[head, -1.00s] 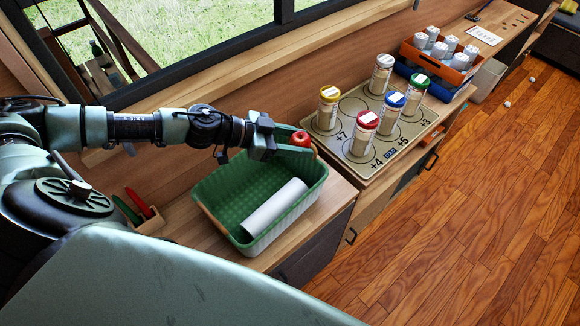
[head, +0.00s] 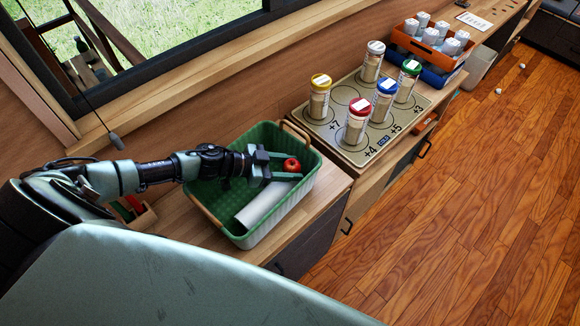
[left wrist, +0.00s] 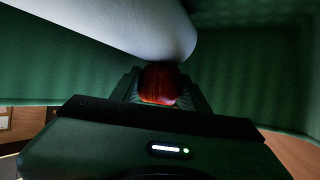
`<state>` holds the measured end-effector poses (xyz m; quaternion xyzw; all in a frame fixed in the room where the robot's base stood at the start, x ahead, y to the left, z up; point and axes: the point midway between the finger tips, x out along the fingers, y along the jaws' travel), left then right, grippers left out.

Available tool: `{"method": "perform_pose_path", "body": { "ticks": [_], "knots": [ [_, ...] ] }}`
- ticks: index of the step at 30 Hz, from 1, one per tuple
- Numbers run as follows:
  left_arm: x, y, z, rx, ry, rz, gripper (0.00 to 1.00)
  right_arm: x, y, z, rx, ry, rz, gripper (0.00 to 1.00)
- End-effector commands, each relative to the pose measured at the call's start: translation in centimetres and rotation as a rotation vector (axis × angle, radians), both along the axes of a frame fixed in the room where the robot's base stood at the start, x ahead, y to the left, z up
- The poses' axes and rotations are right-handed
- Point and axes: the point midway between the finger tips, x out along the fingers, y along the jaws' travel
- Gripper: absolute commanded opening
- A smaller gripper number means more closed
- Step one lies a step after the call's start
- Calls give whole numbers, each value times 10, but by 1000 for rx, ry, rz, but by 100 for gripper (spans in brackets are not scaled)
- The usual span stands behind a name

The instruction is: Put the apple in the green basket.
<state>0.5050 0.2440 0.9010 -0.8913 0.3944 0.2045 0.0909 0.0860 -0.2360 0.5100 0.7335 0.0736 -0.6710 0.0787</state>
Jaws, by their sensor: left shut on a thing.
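The red apple (head: 292,165) is between the fingers of my left gripper (head: 287,168), which is shut on it. The apple also shows in the left wrist view (left wrist: 160,83), between the fingertips. In the head view the gripper and apple are over the inside of the green basket (head: 300,190), towards its far right part. A white roll (head: 262,206) lies in the basket, close to the gripper. In the left wrist view the roll (left wrist: 125,25) is right beside the apple; I cannot tell whether they touch. My right gripper is not in view.
Right of the basket, a board (head: 340,143) holds several jars with coloured lids. Behind it stands an orange crate (head: 432,45) of white-lidded containers. A small holder (head: 143,222) with red and green handles is left of the basket, partly behind my arm.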

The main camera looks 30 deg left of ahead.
Motion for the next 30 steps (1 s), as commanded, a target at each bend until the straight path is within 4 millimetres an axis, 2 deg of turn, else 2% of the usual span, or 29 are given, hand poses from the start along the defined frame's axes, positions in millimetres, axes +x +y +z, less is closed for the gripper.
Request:
{"method": "perform_pose_path", "body": {
  "ticks": [10,11,12,20,24,26,30],
  "knots": [
    [0,0,-5,0,0,0,5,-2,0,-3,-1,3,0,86],
    [0,0,-5,1,-1,0,48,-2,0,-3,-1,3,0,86],
    [0,0,-5,1,-1,0,55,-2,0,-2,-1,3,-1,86],
    [0,0,-5,1,-1,0,55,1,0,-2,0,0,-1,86],
    [0,0,4,1,-1,0,55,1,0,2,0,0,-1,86],
    [-6,7,2,3,2,1,55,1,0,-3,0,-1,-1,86],
    [-22,24,11,4,4,0,55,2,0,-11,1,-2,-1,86]
  ]
}}
